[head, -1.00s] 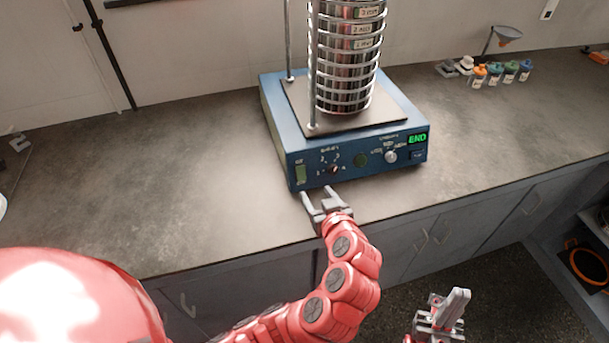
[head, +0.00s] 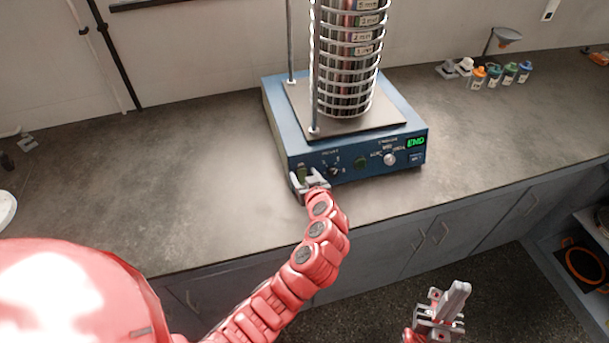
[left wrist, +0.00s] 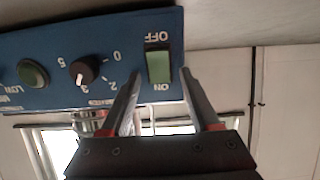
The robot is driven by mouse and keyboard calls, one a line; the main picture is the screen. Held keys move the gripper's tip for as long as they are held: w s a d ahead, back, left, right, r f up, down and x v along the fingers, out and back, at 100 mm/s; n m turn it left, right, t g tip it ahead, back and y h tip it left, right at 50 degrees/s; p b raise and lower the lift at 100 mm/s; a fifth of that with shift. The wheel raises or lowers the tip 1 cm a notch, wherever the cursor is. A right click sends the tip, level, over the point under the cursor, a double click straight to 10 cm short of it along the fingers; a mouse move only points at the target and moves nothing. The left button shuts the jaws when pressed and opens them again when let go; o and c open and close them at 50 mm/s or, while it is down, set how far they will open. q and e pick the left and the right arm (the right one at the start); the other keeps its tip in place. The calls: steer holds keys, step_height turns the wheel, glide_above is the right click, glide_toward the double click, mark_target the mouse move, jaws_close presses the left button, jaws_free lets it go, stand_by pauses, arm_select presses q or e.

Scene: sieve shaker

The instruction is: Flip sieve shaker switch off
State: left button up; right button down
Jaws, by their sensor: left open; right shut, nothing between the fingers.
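The blue sieve shaker (head: 290,130) stands on the bench with a stack of sieves on its plate, and its display (head: 416,142) reads END. Its green rocker switch (head: 302,173) is at the left end of the front panel. The left wrist view shows the switch (left wrist: 159,64) between OFF and ON labels, upside down. My left gripper (head: 309,182) is open at the panel, just in front of the switch. In the left wrist view its fingertips (left wrist: 160,72) lie either side of the switch; contact cannot be told. My right gripper (head: 447,303) is shut and empty, low before the cabinets.
The front panel also has a dark dial (head: 335,171), a green button (head: 361,163) and a light knob (head: 389,159). Several small colored bottles (head: 494,76) and a funnel (head: 507,37) stand at the back right.

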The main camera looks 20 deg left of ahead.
arm_select(q)
jaws_close()
steer(key=shift+f+b, duration=0.2)
steer(key=shift+b, duration=0.25)
steer(key=t+y+b, duration=0.1)
steer(key=b, duration=0.6)
steer(key=f+t+b, duration=0.1)
steer(key=b, duration=0.7)
steer(key=shift+s+d+t+y, duration=0.2)
steer(key=shift+t+y, duration=0.1)
steer(key=shift+y, duration=0.1)
steer(key=shift+r, duration=0.2)
jaws_free()
steer(key=shift+r, duration=0.1)
